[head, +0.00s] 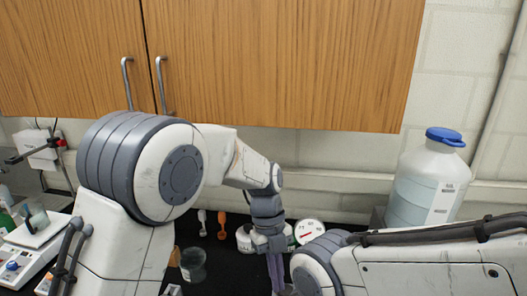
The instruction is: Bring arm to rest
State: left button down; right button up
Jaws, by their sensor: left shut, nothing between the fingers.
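My left arm (150,175) comes in from the left with its large rounded shoulder and reaches to the middle of the head view. Its wrist bends downward, and my left gripper (276,275) points down above the black bench top. Its fingers look shut and hold nothing; the tips are partly hidden behind my right arm. My right arm (420,265) crosses the lower right of the view, with a rounded joint near the left gripper. The right gripper is out of view.
A wooden cabinet (270,60) hangs above the bench. A large bottle with a blue cap (428,185) stands at the right. A white balance (30,250) is at the far left.

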notch_tip(320, 180, down, 12)
jog(key=b, duration=1.1)
jog(key=shift+b, duration=0.35)
jog(key=shift+o, duration=1)
jog(key=shift+w+f, duration=0.1)
jog(key=shift+c, duration=1)
pick_arm(q)
jog(key=s+a+f+n+t, duration=0.1)
jog(key=s+a+f+n, duration=0.2)
jog(key=s+n, duration=0.6)
jog(key=s+a+f+n+t, duration=0.2)
jog(key=s+a+f+n, duration=0.2)
jog(key=s+n, duration=0.5)
jog(key=f+n, duration=0.2)
jog(key=n, duration=0.3)
jog(key=shift+a+n+y, duration=0.3)
jog(key=shift+n, duration=0.1)
pick_arm(e)
jog(key=shift+d, duration=0.1)
